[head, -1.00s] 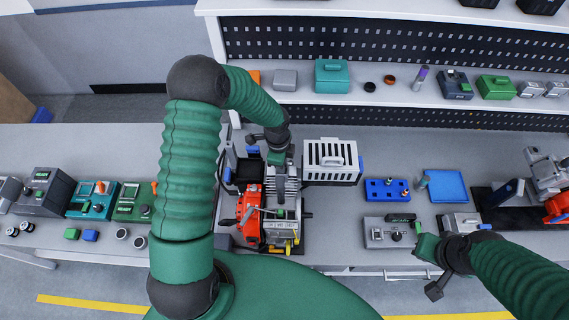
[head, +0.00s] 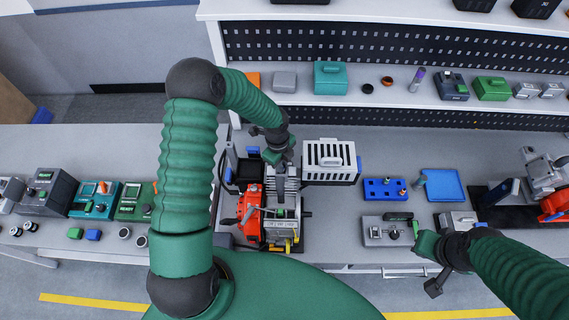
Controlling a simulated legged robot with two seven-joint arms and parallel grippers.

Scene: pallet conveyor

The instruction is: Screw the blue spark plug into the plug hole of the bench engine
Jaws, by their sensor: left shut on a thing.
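The bench engine (head: 283,228), with a red side part and grey cooling fins, stands on the bench at the middle. My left gripper (head: 279,164) is over the back top of the engine, at the upper end of the fins. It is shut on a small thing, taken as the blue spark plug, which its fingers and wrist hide. The plug hole is also hidden under this gripper. My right gripper (head: 416,231) is low over the bench at the right, beside a grey device; its finger gap is too small to judge.
A white slotted box (head: 331,175) stands close right of the engine. A blue block (head: 376,195) with small plugs and a blue tray (head: 444,186) lie farther right. A grey device (head: 381,236) is near my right gripper. A shelf (head: 300,92) runs behind.

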